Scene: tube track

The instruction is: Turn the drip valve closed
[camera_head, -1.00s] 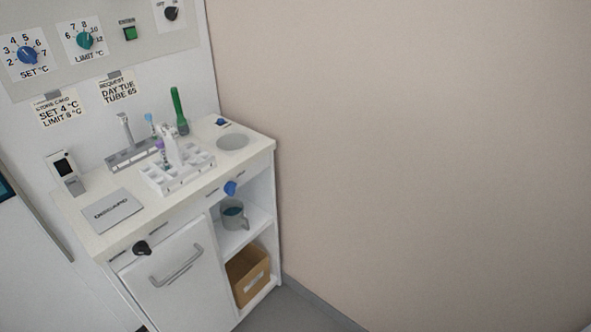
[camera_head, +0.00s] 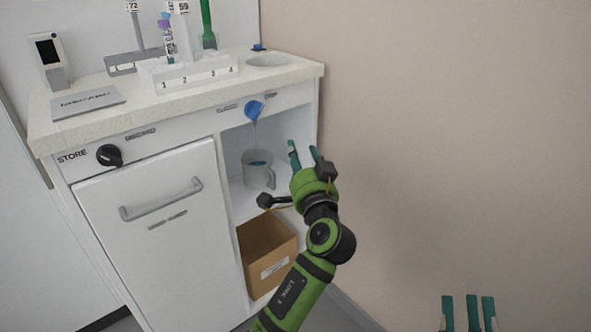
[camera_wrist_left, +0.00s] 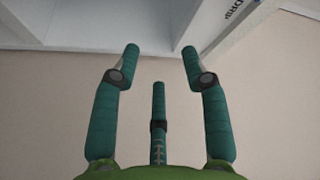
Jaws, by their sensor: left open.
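The blue drip valve knob (camera_head: 254,109) is on the cabinet front, under the counter edge. It looks tilted, and a thin stream runs below it toward a grey mug (camera_head: 257,170) on the shelf. My left gripper (camera_head: 303,150) is open and empty, right of the mug and lower than the knob, apart from both. Its spread fingers show in the left wrist view (camera_wrist_left: 160,62), where a DRIP label (camera_wrist_left: 234,10) is at the top right and the knob is out of frame. My right gripper (camera_head: 468,300) shows only its fingers at the bottom right, spaced apart with nothing between them.
A cardboard box (camera_head: 268,250) sits on the lower shelf. The STORE door (camera_head: 150,245) with its handle and a black knob (camera_head: 109,155) are at left. A tube rack (camera_head: 195,75) stands on the counter. The beige wall (camera_head: 450,130) bounds the right side.

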